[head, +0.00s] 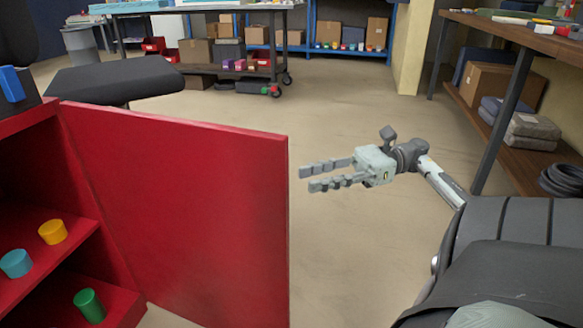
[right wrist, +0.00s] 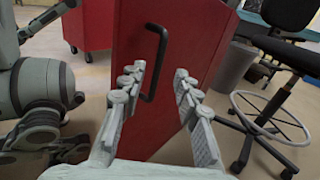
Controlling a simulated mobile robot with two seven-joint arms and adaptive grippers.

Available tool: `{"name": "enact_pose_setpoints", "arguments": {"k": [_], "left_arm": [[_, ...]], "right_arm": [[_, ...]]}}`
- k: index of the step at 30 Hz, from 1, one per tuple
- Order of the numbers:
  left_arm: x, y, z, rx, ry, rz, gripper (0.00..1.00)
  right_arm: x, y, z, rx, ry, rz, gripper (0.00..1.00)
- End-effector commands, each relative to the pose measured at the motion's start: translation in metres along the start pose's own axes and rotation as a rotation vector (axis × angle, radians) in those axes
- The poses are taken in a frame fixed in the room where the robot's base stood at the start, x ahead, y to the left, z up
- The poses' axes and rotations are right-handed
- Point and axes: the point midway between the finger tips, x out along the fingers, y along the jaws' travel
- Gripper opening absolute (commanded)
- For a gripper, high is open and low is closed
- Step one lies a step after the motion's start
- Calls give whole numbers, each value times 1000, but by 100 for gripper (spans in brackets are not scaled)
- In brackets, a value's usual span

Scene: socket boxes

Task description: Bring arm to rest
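My right gripper (head: 306,179) is in the middle of the head view, its arm coming in from the right. Its two fingers are apart and nothing is between them. It is held out over the floor, just right of the free edge of an open red cabinet door (head: 190,200). In the right wrist view, the fingers of the right gripper (right wrist: 158,78) point toward the door (right wrist: 190,50) and its black bar handle (right wrist: 160,65). The fingers look clear of the handle. My left gripper is not in the head view.
A dark stool (head: 115,78) stands behind the door. A wooden workbench (head: 520,35) stands at right. The middle floor is clear.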

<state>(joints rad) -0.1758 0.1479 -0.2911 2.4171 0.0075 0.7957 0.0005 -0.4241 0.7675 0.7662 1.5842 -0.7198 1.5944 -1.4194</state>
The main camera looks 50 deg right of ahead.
Motion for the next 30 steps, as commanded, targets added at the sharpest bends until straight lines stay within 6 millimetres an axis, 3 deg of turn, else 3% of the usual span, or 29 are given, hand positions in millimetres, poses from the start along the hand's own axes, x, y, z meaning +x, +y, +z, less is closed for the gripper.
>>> {"name": "enact_pose_setpoints", "arguments": {"k": [7,30], "left_arm": [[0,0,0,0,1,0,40],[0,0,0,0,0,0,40]], "right_arm": [[-21,0,0,0,0,1,32],[-22,0,0,0,0,0,32]]}}
